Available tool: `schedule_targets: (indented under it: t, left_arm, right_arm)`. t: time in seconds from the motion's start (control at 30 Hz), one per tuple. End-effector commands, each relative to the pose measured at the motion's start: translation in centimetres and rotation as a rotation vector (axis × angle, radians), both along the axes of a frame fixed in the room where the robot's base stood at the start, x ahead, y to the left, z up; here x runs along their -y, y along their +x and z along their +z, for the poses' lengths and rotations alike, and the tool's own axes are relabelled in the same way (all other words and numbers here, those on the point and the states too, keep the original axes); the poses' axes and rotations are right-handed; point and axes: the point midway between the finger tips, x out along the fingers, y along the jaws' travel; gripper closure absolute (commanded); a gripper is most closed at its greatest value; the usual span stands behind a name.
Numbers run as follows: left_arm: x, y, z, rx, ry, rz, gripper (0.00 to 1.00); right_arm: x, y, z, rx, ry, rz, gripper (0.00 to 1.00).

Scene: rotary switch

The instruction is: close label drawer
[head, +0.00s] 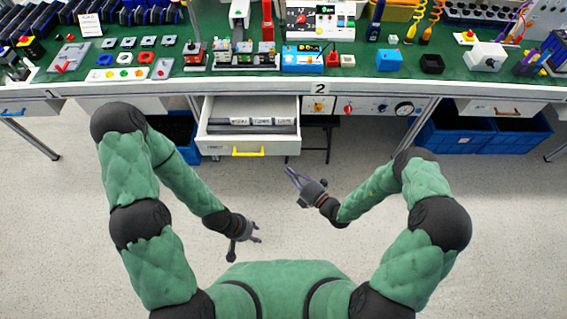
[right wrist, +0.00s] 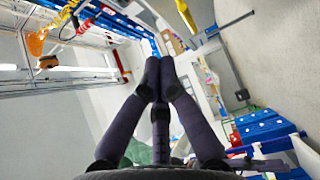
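The label drawer (head: 204,139) is pulled out from under the workbench, left of centre in the head view. It is a white box with a yellow handle (head: 248,152) on its front and several labelled strips inside. My right gripper (head: 289,171) is to the right of the drawer front and apart from the handle. Its fingers look parted and empty in the head view. Its dark fingers also show in the right wrist view (right wrist: 160,62), where their tips look close together. My left gripper (head: 257,233) is below the drawer, apart from it, with its fingers spread and empty.
The green workbench top (head: 420,82) carries switches, boxes and tools. Blue crates (head: 470,134) stand beneath it at the right, and another blue bin (head: 187,152) is behind the drawer at left. A dark stool (head: 327,140) stands beside the drawer. The floor in front is clear.

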Motion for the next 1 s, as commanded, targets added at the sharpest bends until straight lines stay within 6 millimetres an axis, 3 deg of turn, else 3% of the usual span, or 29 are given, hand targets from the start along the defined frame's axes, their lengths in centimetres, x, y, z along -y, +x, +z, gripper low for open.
schedule_targets:
  t: [0.57, 0.73, 1.0]
  left_arm:
    - [0.0, 0.0, -3.3, 0.000, 0.000, 0.000, 0.60]
    - [0.0, 0.0, -4.4, 0.000, 0.000, 0.000, 0.60]
    - [0.0, 0.0, -4.9, 0.000, 0.000, 0.000, 0.60]
  right_arm:
    - [-6.8, 6.9, -0.2, 0.005, -0.004, 0.009, 1.00]
    - [-6.5, 9.3, -0.2, 0.003, -0.004, 0.005, 1.00]
    - [-6.4, 10.8, 0.0, 0.001, -0.003, 0.006, 1.00]
